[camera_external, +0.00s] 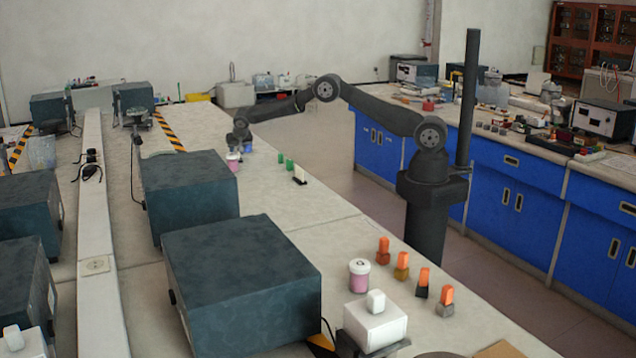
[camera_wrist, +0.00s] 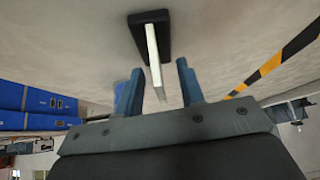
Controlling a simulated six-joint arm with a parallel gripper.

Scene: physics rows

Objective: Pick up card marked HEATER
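A thin white card (camera_external: 300,173) stands upright in a small black holder (camera_external: 299,182) on the pale bench. In the wrist view the card (camera_wrist: 154,52) shows almost edge-on in its black holder (camera_wrist: 140,20), and no lettering can be read. My gripper (camera_external: 239,143) is left of and farther back than the card, over the bench. In the wrist view my gripper (camera_wrist: 160,66) has its two blue fingers apart, with the card appearing between them in the picture. The external view shows a gap between gripper and card. Nothing is held.
A pink jar with a white lid (camera_external: 232,162) stands just below my gripper. Small green pieces (camera_external: 289,163) stand beside the card. Large dark boxes (camera_external: 188,190) line the bench's left. Several orange-topped pieces (camera_external: 403,265) and another pink jar (camera_external: 359,274) stand nearer the camera.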

